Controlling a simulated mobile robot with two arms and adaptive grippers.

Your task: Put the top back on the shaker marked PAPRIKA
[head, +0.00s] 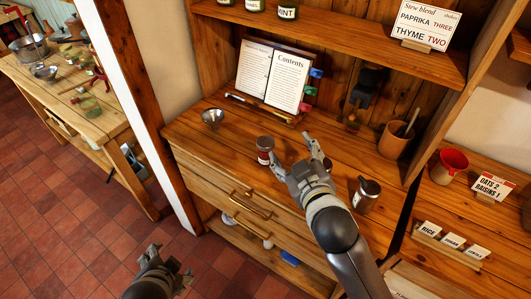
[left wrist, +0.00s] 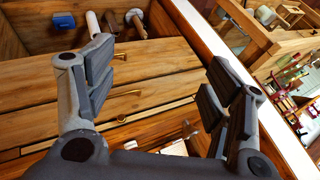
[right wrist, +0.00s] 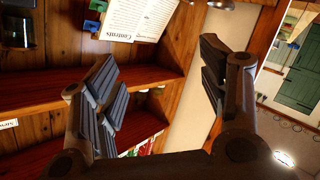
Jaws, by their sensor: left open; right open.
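A small jar with a red-and-white label (head: 264,151) stands upright on the wooden counter (head: 222,150); its lettering is too small to read. A metal canister with a dark top (head: 367,192) stands to the right, near the front edge. I cannot pick out a loose shaker top. My right gripper (head: 292,148) is open and empty over the counter, just right of the labelled jar; its spread fingers also show in the right wrist view (right wrist: 158,70). My left gripper (head: 168,272) is open and empty, low in front of the drawers; its fingers show in the left wrist view (left wrist: 155,75).
A metal funnel (head: 213,117), an open book on a stand (head: 270,76) and a wooden pot (head: 394,140) stand on the counter.

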